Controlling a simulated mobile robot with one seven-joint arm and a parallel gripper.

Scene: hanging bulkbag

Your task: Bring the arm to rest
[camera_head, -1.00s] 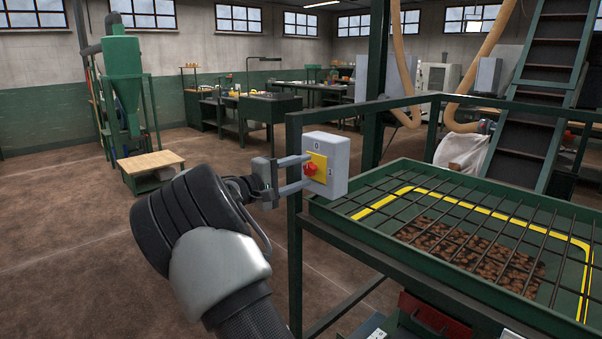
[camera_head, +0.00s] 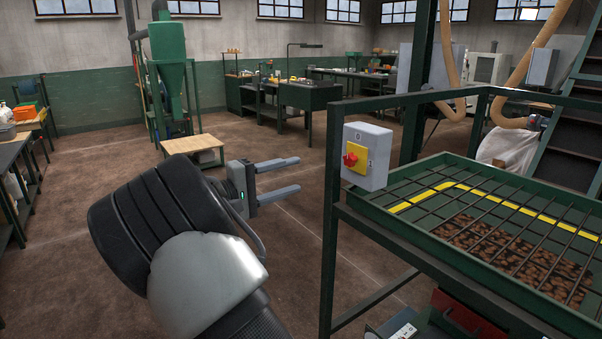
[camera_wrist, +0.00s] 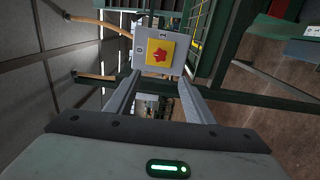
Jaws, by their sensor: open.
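My gripper (camera_head: 294,178) is open and empty, held in the air to the left of the switch box. Its two fingers point right and are clear of the box. The grey switch box (camera_head: 374,143) is fixed on the green frame, with a yellow plate and a red rotary knob (camera_head: 350,160) on its face. In the wrist view the switch box (camera_wrist: 143,42) with its red knob (camera_wrist: 160,56) shows beyond and between the fingers (camera_wrist: 156,90), with a gap.
A green tray with a bar grate (camera_head: 440,245) over brown lumps stands at the right on the green frame (camera_head: 329,265). A green hopper machine (camera_head: 168,60) and a low wooden-topped table (camera_head: 193,143) stand behind. Benches line the left edge. The brown floor (camera_head: 90,180) is open.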

